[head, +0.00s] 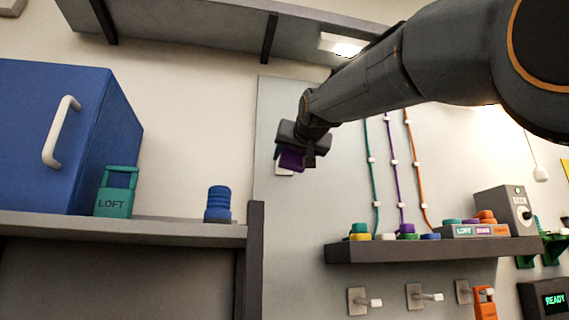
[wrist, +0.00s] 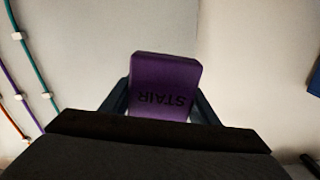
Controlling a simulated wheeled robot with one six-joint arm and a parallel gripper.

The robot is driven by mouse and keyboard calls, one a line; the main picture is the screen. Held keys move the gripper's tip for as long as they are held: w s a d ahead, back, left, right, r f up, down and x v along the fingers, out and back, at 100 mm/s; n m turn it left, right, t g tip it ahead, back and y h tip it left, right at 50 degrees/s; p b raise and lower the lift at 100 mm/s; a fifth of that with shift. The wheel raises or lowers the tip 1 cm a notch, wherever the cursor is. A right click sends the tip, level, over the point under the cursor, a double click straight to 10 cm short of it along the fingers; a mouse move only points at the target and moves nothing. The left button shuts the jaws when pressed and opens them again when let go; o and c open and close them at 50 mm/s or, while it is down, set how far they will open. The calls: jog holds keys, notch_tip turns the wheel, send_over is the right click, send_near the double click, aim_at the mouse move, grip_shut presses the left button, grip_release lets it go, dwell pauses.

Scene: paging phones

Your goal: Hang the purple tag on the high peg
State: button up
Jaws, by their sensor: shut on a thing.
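The purple tag (head: 291,160) is held between the fingers of my gripper (head: 295,155), up in front of the grey wall panel. In the wrist view the purple tag (wrist: 165,80) shows the word STAIR upside down, with a dark finger of my gripper (wrist: 161,105) on each side. A small pale plate (head: 284,173) on the panel shows just below and behind the tag; it may be the high peg's mount. The peg itself is hidden in the head view and does not show in the wrist view. I cannot tell whether the tag touches it.
Lower pegs (head: 425,296) line the wall; an orange tag (head: 485,305) hangs at the right one. Above them a dark shelf (head: 400,251) holds coloured buttons. A teal LOFT tag (head: 114,203) and blue cylinder (head: 217,206) stand at left, beside a blue cabinet (head: 60,130).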

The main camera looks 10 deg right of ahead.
jog(key=shift+w+a+f+p, duration=0.15)
jog(key=shift+w+p, duration=0.95)
jog(key=shift+w, duration=1.2)
jog(key=shift+w+d+f+p, duration=0.1)
jog(key=shift+w+p, duration=0.95)
jog(key=shift+w, duration=1.25)
jog(key=shift+w+f+b, duration=0.3)
jog(key=shift+w+f, duration=0.2)
jog(key=shift+w, duration=0.15)
jog(key=shift+f, duration=0.1)
jog(key=o, duration=1.2)
